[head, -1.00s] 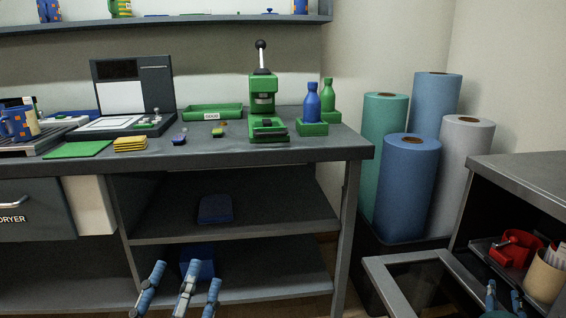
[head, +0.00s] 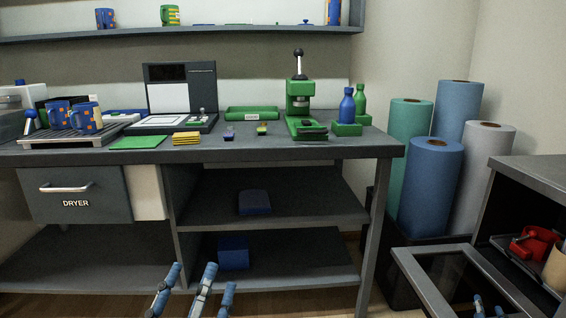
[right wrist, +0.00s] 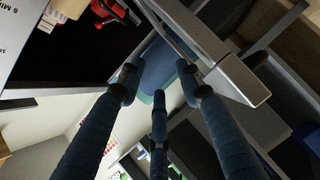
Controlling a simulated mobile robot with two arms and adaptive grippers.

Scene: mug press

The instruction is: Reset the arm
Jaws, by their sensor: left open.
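My left gripper (head: 203,276) is at the bottom of the head view, in front of the bench's lower shelf. Its blue fingers are spread with nothing between them. My right gripper (head: 488,308) shows only as fingertips at the bottom right edge of the head view, by the open frame-like door. In the right wrist view, the right gripper (right wrist: 158,80) has its three blue fingers spread apart and empty, with a grey metal edge (right wrist: 225,70) behind them. Neither gripper touches anything that I can make out.
A dryer drawer (head: 72,195) is below. Fabric rolls (head: 430,185) and an open door frame (head: 425,288) are at right.

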